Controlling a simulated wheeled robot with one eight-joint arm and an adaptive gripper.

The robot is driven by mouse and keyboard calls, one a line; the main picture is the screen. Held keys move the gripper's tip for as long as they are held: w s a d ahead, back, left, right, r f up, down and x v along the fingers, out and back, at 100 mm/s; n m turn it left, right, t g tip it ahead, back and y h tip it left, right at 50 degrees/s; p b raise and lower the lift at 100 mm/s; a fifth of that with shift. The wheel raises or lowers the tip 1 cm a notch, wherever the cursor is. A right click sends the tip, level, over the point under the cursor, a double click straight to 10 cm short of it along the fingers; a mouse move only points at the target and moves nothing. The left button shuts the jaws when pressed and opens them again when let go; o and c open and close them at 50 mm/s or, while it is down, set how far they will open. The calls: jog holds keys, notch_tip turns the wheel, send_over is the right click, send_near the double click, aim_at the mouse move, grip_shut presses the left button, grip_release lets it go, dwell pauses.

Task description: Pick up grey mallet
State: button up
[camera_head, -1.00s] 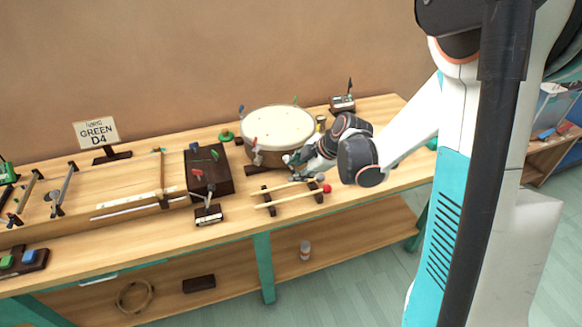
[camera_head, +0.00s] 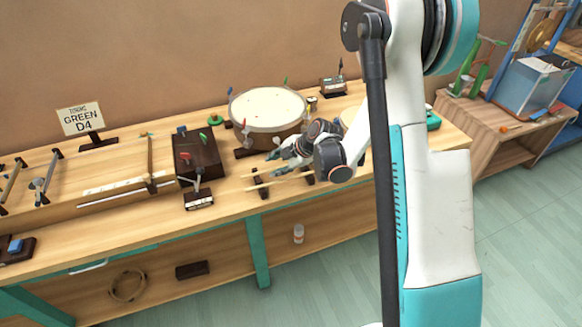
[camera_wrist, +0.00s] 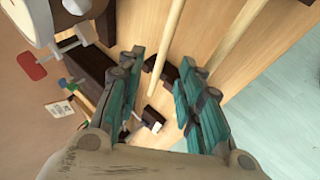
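Two pale wooden mallet sticks lie across a dark rack (camera_head: 260,187) in front of the drum. The grey mallet (camera_wrist: 166,45) appears to be the stick nearer the drum; its head is out of sight in both current views. The other stick, of the red mallet (camera_wrist: 224,36), lies to its right. My gripper (camera_wrist: 158,72) is open, with its two teal fingers on either side of the grey mallet's stick. In the head view my gripper (camera_head: 276,160) is low over the rack beside the drum, and my arm hides the mallet heads.
A round drum (camera_head: 267,106) stands close behind my gripper. A dark box (camera_head: 198,157) with small levers and a labelled block (camera_head: 199,200) lie left of the rack. A GREEN D4 sign (camera_head: 80,119) stands further left. The bench's front edge is near.

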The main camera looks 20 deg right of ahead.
aim_at(268, 171)
jog(key=b+x, duration=0.2)
jog(key=x, duration=0.3)
jog(key=shift+a+f, duration=0.15)
jog(key=shift+f, duration=0.05)
jog(key=shift+s+r, duration=0.1)
grip_shut()
